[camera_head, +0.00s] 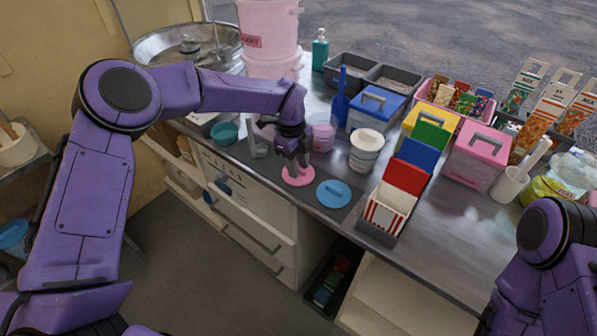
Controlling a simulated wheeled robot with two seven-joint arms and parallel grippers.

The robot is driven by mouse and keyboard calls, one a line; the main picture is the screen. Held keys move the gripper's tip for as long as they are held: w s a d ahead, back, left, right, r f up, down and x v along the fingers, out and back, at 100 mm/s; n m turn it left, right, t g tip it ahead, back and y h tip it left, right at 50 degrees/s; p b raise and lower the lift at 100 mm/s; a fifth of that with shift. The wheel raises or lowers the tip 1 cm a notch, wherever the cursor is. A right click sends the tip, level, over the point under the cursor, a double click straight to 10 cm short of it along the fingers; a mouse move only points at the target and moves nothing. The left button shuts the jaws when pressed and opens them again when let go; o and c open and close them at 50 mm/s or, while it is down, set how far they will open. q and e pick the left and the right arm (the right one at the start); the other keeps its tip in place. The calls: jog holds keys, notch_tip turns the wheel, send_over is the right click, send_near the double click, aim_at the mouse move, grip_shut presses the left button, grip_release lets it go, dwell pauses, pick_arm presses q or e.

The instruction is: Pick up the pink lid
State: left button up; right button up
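The round pink lid (298,181) lies flat near the front edge of the counter, left of a round blue lid (333,194). My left gripper (297,166) points down right over the pink lid, and its dark fingers hide the lid's middle and any handle there. The fingertips are at or just above the lid. I cannot tell whether they touch it, or whether they are open or shut. My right arm shows at the lower right, but its gripper is out of view.
A pink tub (322,136) and a stack of white cups (365,151) stand behind the lids. A teal bowl (224,133) is to the left. A striped carton (388,212) in a dark holder stands to the right. Bare counter (440,235) lies farther right.

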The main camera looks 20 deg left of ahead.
pick_arm(q)
grip_shut()
jog(key=shift+r, duration=0.5)
jog(key=s+a+r+b, duration=0.1)
jog(key=s+r+b, duration=0.4)
jog(key=s+r, duration=0.7)
jog(key=shift+s, duration=1)
jog(key=shift+a, duration=0.1)
